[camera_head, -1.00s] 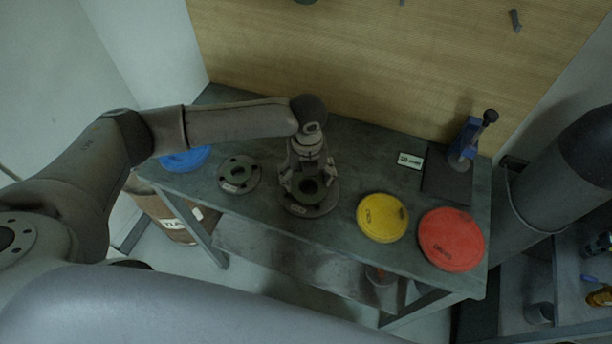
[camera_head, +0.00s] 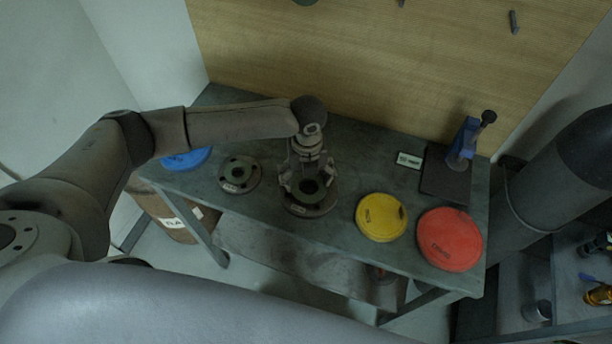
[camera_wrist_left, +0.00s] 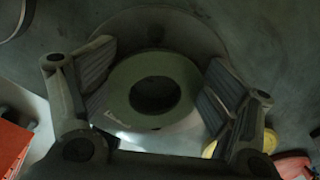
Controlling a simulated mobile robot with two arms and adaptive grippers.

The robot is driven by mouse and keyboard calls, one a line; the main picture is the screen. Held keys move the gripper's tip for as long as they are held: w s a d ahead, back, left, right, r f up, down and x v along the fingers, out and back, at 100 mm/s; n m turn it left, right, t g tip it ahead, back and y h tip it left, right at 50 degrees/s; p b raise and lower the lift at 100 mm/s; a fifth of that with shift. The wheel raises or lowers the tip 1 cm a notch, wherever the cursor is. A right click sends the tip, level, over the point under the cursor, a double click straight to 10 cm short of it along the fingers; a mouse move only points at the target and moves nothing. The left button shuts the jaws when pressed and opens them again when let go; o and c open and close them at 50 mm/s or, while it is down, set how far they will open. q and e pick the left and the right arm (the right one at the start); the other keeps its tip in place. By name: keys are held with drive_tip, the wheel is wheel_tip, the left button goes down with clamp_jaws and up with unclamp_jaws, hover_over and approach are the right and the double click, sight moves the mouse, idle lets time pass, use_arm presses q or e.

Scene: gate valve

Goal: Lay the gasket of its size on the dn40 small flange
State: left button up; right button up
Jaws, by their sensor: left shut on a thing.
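My left gripper (camera_head: 308,187) points down over a grey round flange (camera_head: 323,207) near the middle of the bench. It is shut on a dark green ring gasket, which shows between the two fingers in the left wrist view (camera_wrist_left: 185,76). A smaller-looking flange (camera_head: 250,182) with bolt holes and a raised green-grey ring lies to the left. The flange labels are too small to read. My right gripper is not in view.
On the grey bench (camera_head: 352,156), a yellow disc (camera_head: 381,218) and a red disc (camera_head: 450,240) lie to the right, a blue disc (camera_head: 187,159) to the left. A blue tool on a dark plate (camera_head: 446,181) and a small label card (camera_head: 409,160) stand at the back right.

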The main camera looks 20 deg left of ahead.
use_arm(q)
drive_tip(key=shift+s+d+f, duration=0.15)
drive_tip(key=shift+s+f, duration=0.3)
drive_tip(key=shift+f, duration=0.15)
drive_tip(key=o, duration=0.9)
drive_tip(key=shift+c, duration=0.2)
drive_tip(key=shift+o, duration=1.3)
drive_tip(key=shift+w, duration=0.15)
drive_tip(key=shift+o, duration=0.2)
drive_tip(key=shift+w, duration=0.2)
drive_tip(key=shift+r, duration=0.4)
wheel_tip(320, 180, up, 11)
drive_tip(key=shift+r, duration=0.15)
drive_tip(key=shift+w, duration=0.1)
